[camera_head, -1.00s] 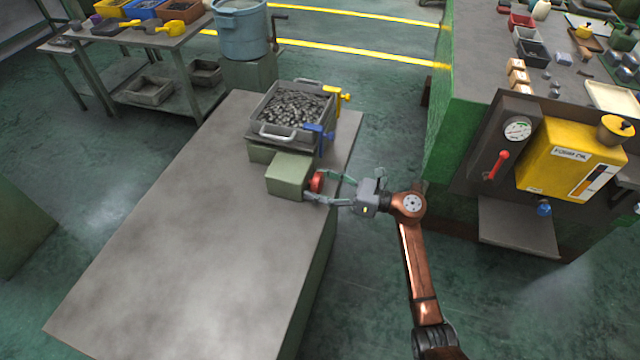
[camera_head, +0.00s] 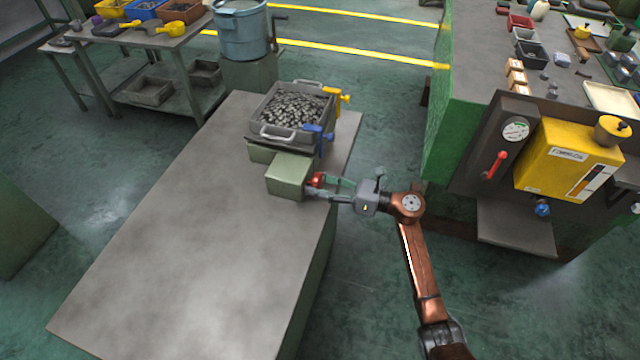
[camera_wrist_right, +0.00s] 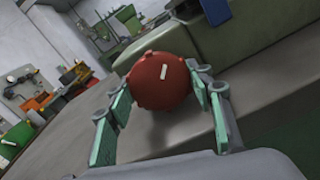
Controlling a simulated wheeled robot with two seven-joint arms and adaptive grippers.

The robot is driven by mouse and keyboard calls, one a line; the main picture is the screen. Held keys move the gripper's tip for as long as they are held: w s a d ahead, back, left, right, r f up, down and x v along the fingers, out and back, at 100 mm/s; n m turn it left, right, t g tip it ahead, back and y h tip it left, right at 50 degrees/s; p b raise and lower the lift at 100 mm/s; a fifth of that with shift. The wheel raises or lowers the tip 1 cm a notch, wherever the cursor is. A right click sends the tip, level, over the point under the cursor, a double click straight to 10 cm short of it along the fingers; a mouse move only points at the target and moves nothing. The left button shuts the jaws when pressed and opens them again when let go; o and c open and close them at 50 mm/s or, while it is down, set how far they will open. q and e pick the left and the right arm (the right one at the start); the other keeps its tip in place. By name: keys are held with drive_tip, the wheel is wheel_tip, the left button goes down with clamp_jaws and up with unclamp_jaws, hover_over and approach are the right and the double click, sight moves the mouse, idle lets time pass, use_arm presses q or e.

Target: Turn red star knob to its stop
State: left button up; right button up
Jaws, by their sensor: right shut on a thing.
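The red star knob (camera_head: 317,180) sits on the right side of a green block (camera_head: 288,177) on the grey bench. In the right wrist view the knob (camera_wrist_right: 159,81) faces the camera, with a short pale mark on its face. My right gripper (camera_head: 319,186) reaches in from the right and is shut on the knob. In the wrist view its green fingers lie on both sides of the knob's rim. The fingers partly hide the knob in the head view. My left gripper is not in view.
A tray of metal pieces (camera_head: 262,117) stands behind the block, with a blue clamp (camera_head: 313,129) and a yellow one (camera_head: 345,98) at its side. A yellow machine box (camera_head: 565,160) stands at right.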

drive_tip(key=shift+s+r+m+p, duration=0.15)
drive_tip(key=shift+m+p, duration=0.15)
drive_tip(key=shift+m, duration=0.3)
drive_tip(key=shift+m+p, duration=0.6)
drive_tip(key=shift+m, duration=0.8)
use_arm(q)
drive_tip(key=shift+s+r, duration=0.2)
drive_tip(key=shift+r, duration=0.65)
use_arm(e)
drive_tip(key=shift+f, duration=0.2)
drive_tip(key=o, duration=1.2)
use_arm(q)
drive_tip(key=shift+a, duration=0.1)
use_arm(e)
drive_tip(key=shift+d, duration=0.1)
